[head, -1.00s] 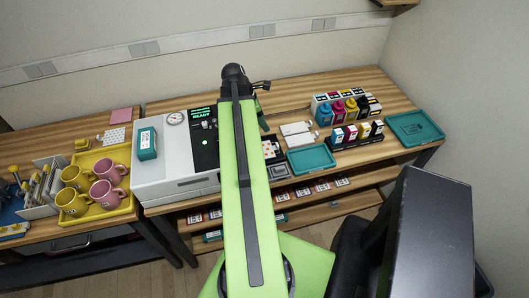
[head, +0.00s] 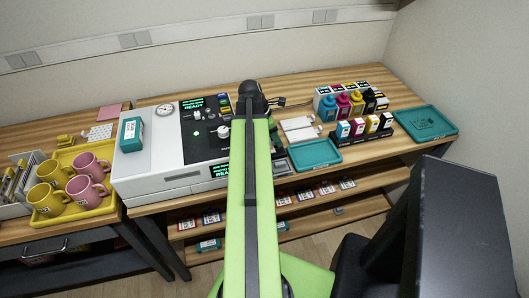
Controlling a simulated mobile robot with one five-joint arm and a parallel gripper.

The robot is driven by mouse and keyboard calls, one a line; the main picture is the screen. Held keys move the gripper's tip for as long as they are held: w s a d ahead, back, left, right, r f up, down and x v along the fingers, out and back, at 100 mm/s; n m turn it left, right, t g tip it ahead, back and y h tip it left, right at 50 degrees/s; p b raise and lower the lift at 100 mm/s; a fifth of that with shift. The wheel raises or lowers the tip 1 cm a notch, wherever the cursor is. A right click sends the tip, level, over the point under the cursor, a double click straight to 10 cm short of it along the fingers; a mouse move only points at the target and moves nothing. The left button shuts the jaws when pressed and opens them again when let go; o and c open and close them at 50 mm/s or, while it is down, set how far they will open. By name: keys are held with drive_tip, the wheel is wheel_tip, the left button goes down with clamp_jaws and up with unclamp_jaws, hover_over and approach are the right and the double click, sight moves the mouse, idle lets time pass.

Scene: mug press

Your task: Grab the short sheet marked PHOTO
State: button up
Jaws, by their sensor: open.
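No sheet can be read as PHOTO at this size. Several small white cards with red and dark print lie on the shelf under the table, such as one card at the left (head: 211,216) and one at the right (head: 327,188). Two plain white pieces (head: 298,123) lie on the tabletop right of my arm. My green arm reaches up the middle of the head view, and its dark far joint is over the table. My gripper does not show; the arm hides it and part of the table and shelf.
A grey-white press (head: 170,180) with a black panel stands left of my arm. A teal tray (head: 314,155), an ink bottle rack (head: 350,104), cartridges (head: 372,124) and another teal tray (head: 425,122) are at the right. A yellow tray (head: 108,205) holds pink and yellow mugs at the left.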

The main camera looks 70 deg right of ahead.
drive_tip(key=shift+s+d+f, duration=0.1)
drive_tip(key=shift+f, duration=0.4)
drive_tip(key=shift+r, duration=0.15)
clamp_jaws()
drive_tip(key=shift+r, duration=0.1)
